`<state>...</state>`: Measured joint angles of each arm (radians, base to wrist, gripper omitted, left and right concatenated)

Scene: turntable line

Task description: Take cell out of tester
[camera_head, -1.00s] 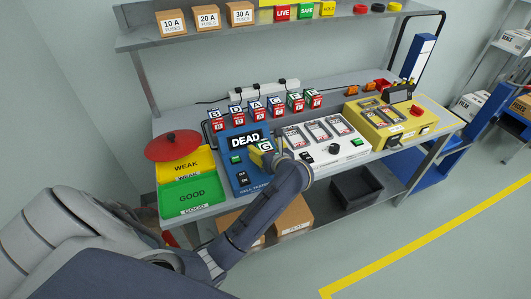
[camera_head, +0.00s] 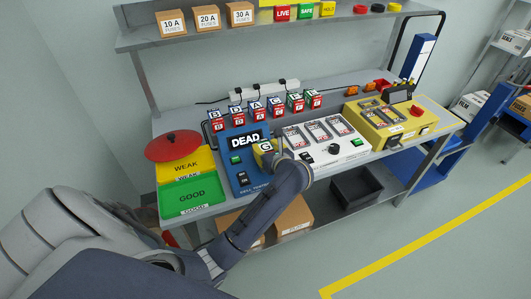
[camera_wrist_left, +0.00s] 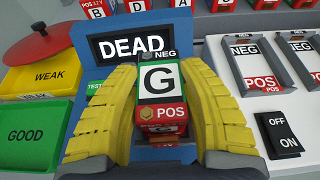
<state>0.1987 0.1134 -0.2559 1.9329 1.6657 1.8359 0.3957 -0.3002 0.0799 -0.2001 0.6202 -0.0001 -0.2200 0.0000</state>
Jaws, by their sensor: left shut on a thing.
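Cell G (camera_wrist_left: 160,82) has a white top marked G, a green band by NEG and a red end marked POS. My left gripper (camera_head: 268,152) has its yellow fingers shut on both sides of it. In the wrist view the cell is between the fingers in front of the blue tester (camera_head: 238,150), whose display reads DEAD (camera_wrist_left: 130,45). The cell's underside and its seat are hidden, so I cannot tell whether it still touches the tester. My right gripper is not in view.
Left of the tester are a yellow WEAK tray (camera_head: 186,168) and a green GOOD tray (camera_head: 192,195), both empty, with a red round lid (camera_head: 172,146) behind. Several lettered cells (camera_head: 275,106) stand behind. A white charger panel (camera_head: 325,150) is close on the right.

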